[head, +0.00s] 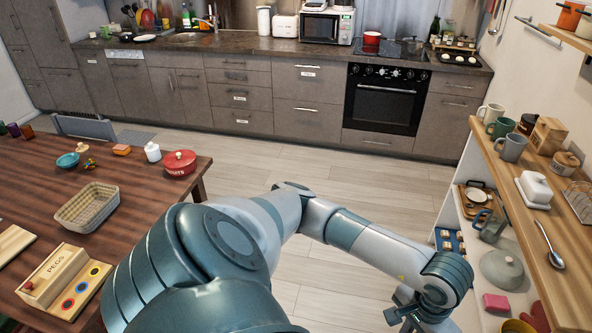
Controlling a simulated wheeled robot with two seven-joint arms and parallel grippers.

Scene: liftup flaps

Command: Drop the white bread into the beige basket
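The beige basket (88,207) is a rectangular woven basket on the wooden table at the left. Its inside looks empty from here. I cannot make out the white bread anywhere in the head view. One arm of mine comes in from the bottom left and reaches across to the lower right. Its gripper, my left gripper (412,322), is at the bottom edge, partly cut off and far to the right of the basket. Its fingertips do not show clearly, so I cannot see whether it holds anything. My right gripper is not in view.
A wooden shelf (520,205) with mugs and a butter dish (534,190) stands at the right. Open floor lies between.

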